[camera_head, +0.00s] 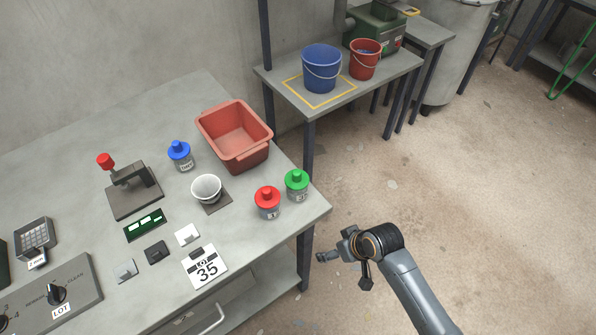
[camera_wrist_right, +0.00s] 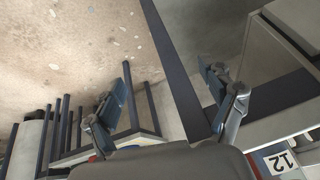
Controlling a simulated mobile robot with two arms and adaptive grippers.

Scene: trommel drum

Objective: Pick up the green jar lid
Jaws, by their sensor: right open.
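The green jar lid (camera_head: 296,177) sits on a small grey labelled jar near the right edge of the workbench. A jar with a red lid (camera_head: 267,195) stands just left of it. My right gripper (camera_head: 344,270) is open and empty, off the bench's right edge, below and to the right of the green lid in the head view and clear of it. In the right wrist view its two fingers (camera_wrist_right: 165,66) are spread apart with nothing between them; the green lid does not show there. My left gripper is not in view.
The workbench (camera_head: 80,125) also bears a red bin (camera_head: 262,155), a white cup (camera_head: 206,188), a blue-lidded jar (camera_head: 180,155), and a card marked 35 (camera_head: 205,268). A side table behind holds a blue bucket (camera_head: 321,69) and a red bucket (camera_head: 365,60). The floor at right is open.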

